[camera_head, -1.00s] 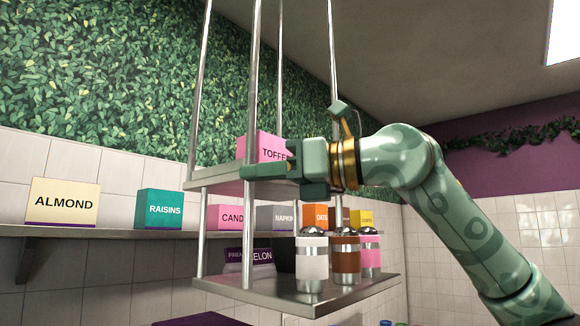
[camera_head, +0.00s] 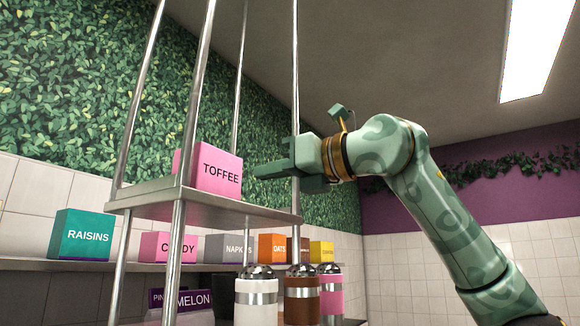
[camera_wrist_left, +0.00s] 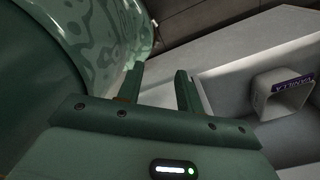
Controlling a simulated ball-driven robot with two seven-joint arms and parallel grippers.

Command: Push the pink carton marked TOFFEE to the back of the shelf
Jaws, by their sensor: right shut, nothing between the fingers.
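The pink carton marked TOFFEE (camera_head: 218,172) stands upright on the upper metal shelf (camera_head: 235,212) of a hanging rack in the head view. A rack rod crosses in front of its left part. My right gripper (camera_head: 258,171) is shut and empty, with its fingertips pointing left, just right of the carton in the picture. A small gap shows between them; their difference in depth is hard to tell. My left gripper (camera_wrist_left: 158,88) shows only in the left wrist view, with its two fingers apart and nothing visible between them.
Metal rods surround the shelf. Below are several dispensers, including a brown one (camera_head: 301,297). A wall shelf behind carries cartons, including RAISINS (camera_head: 81,236) and OATS (camera_head: 272,248). A pale holder labelled VANILLA (camera_wrist_left: 280,95) shows in the left wrist view.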

